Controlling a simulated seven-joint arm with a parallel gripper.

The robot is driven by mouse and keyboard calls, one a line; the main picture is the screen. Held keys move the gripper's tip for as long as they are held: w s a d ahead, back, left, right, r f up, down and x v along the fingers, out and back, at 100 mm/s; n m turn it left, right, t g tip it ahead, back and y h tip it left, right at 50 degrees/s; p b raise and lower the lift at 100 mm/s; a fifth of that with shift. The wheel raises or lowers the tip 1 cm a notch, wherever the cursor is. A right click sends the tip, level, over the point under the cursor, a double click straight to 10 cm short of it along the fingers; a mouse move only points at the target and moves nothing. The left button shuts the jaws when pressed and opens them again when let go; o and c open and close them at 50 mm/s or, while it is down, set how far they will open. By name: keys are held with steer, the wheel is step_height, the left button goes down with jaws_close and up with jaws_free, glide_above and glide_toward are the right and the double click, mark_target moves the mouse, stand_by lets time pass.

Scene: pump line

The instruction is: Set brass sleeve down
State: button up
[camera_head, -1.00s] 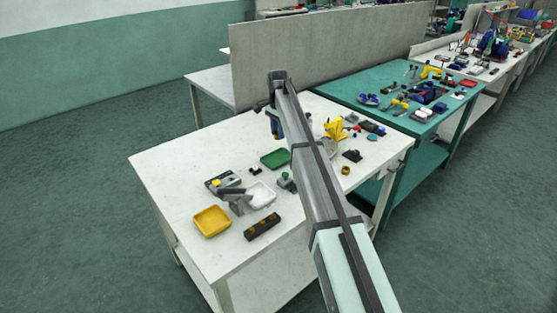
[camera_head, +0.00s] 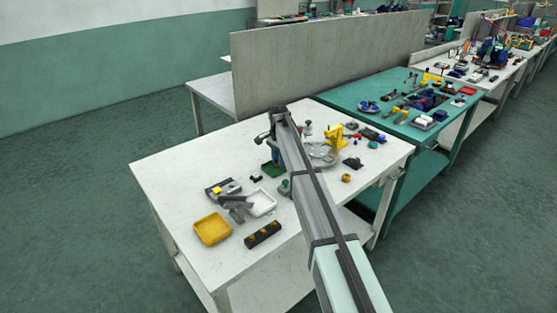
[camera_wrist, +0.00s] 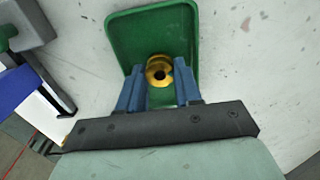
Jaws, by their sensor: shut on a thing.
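The brass sleeve (camera_wrist: 158,71) is a small gold-coloured flanged ring with a dark bore. My gripper (camera_wrist: 159,88) has blue fingers shut on it, one on each side. The sleeve is over the green tray (camera_wrist: 120,32), inside its outline in the wrist view; I cannot tell whether it touches the tray floor. In the head view my gripper (camera_head: 275,161) points down at the green tray (camera_head: 267,170), which it partly hides. The sleeve cannot be made out in that view.
On the white table (camera_head: 170,170) stand a yellow tray (camera_head: 212,229), a white tray (camera_head: 262,203), a dark block with orange spots (camera_head: 263,234) and a yellow press (camera_head: 335,139). A grey panel (camera_head: 320,62) stands behind. The table's left part is clear.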

steer(key=shift+f, duration=0.1)
steer(key=o, duration=0.9)
step_height(320, 180, up, 12)
steer(key=shift+r, duration=0.2)
stand_by(0.4)
